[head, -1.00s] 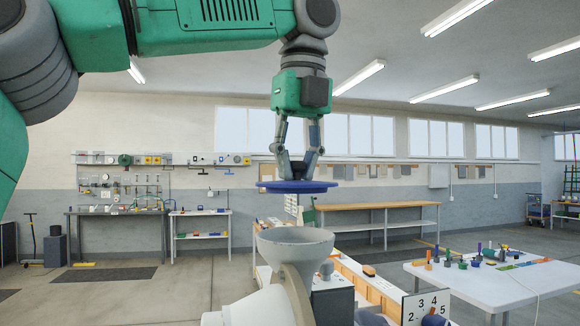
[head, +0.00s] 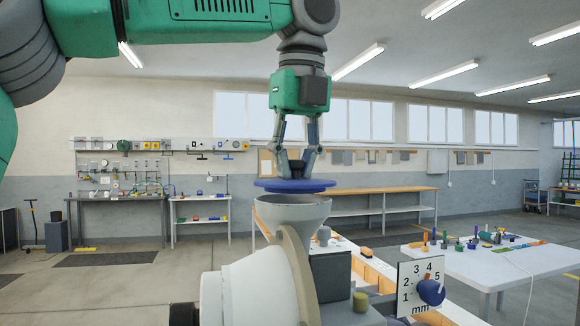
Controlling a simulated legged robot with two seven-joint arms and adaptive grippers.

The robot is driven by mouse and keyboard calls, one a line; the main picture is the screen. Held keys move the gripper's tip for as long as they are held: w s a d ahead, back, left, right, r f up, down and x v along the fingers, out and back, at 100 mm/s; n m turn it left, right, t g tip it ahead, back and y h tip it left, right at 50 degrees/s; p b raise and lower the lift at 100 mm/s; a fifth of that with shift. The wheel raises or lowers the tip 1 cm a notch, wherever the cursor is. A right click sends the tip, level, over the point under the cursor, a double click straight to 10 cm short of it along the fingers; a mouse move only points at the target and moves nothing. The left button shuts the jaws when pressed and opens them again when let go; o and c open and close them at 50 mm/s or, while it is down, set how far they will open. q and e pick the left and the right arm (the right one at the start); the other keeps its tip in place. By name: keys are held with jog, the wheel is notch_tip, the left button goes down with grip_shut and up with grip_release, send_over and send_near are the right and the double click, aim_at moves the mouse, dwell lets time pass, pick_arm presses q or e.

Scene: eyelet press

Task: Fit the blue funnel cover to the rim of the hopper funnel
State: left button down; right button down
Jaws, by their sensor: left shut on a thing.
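The blue funnel cover (head: 295,186) is a flat disc with a dark knob on top. My left gripper (head: 297,170) is shut on that knob and holds the cover roughly level. The hopper funnel (head: 292,212) is a light grey cone right below the cover. My right gripper is not in view.
The press body (head: 250,295) stands below the funnel. A dial plate in mm with a blue knob (head: 431,292) is to its right. A white table (head: 500,265) with several small parts stands at the right. A wooden-topped bench (head: 380,192) is behind.

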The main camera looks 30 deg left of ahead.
pick_arm(q)
jog(key=shift+d, duration=0.3)
jog(key=shift+s+a+p, duration=0.1)
jog(key=shift+a+p, duration=0.35)
jog(key=shift+a, duration=0.4)
jog(key=shift+a+f, duration=0.1)
jog(key=shift+a, duration=0.2)
jog(key=shift+d, duration=0.8)
jog(key=shift+a+p, duration=0.2)
jog(key=shift+p, duration=0.25)
jog(key=shift+a, duration=0.25)
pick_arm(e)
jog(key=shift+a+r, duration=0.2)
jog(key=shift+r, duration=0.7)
pick_arm(q)
jog(key=shift+d, duration=0.1)
jog(key=shift+d, duration=0.35)
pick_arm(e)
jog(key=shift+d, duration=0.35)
